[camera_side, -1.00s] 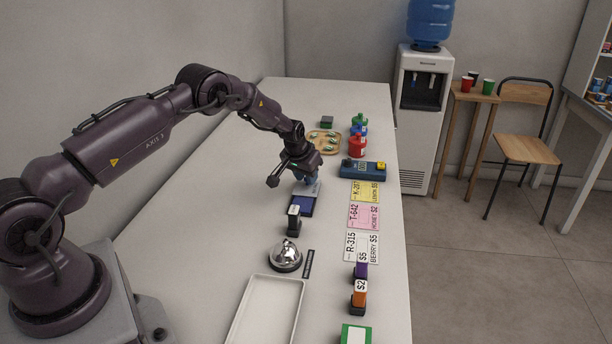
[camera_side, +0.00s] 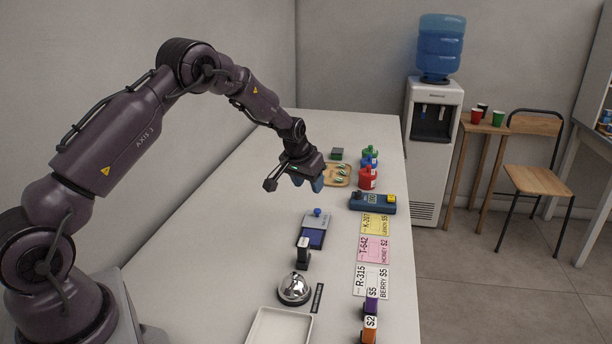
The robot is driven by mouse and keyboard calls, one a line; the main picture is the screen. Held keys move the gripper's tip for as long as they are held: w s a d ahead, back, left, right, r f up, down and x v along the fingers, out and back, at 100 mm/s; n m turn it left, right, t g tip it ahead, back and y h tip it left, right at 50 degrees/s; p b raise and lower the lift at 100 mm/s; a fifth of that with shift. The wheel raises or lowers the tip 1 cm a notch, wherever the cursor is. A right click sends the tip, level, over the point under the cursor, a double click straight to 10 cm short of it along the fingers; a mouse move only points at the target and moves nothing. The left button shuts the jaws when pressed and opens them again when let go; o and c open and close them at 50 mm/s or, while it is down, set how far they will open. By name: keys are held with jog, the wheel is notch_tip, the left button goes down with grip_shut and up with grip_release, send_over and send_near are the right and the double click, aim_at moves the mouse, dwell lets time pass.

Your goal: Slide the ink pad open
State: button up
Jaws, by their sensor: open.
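The ink pad (camera_side: 312,238) lies on the counter with its dark blue pad face showing at the near end. Its grey lid (camera_side: 314,221) covers the far part and carries a small blue knob (camera_side: 317,212). My gripper (camera_side: 309,186) is open and empty, raised above the counter beyond the knob in the picture, apart from the lid. Its blue fingertips point down.
A black-handled stamp (camera_side: 303,252) and a silver bell (camera_side: 294,289) stand nearer than the ink pad. A white tray (camera_side: 279,312) is at the front. Price cards (camera_side: 373,250) and a blue device (camera_side: 372,204) lie to the right. A wooden tray (camera_side: 337,175) is behind.

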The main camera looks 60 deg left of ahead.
jog(key=v, duration=0.2)
jog(key=shift+s+r, duration=0.15)
jog(key=shift+r, duration=0.1)
jog(key=s+d+r+m, duration=0.1)
jog(key=s+d+r, duration=0.5)
jog(key=s, duration=0.4)
jog(key=s+d+r+m+t+h, duration=0.1)
jog(key=s+d+r+m, duration=0.1)
jog(key=s+d+r, duration=0.5)
jog(key=s+d+r+m, duration=0.1)
jog(key=s+d+r, duration=0.6)
jog(key=s, duration=0.8)
jog(key=shift+d+r+h, duration=0.2)
jog(key=shift+d+h, duration=0.2)
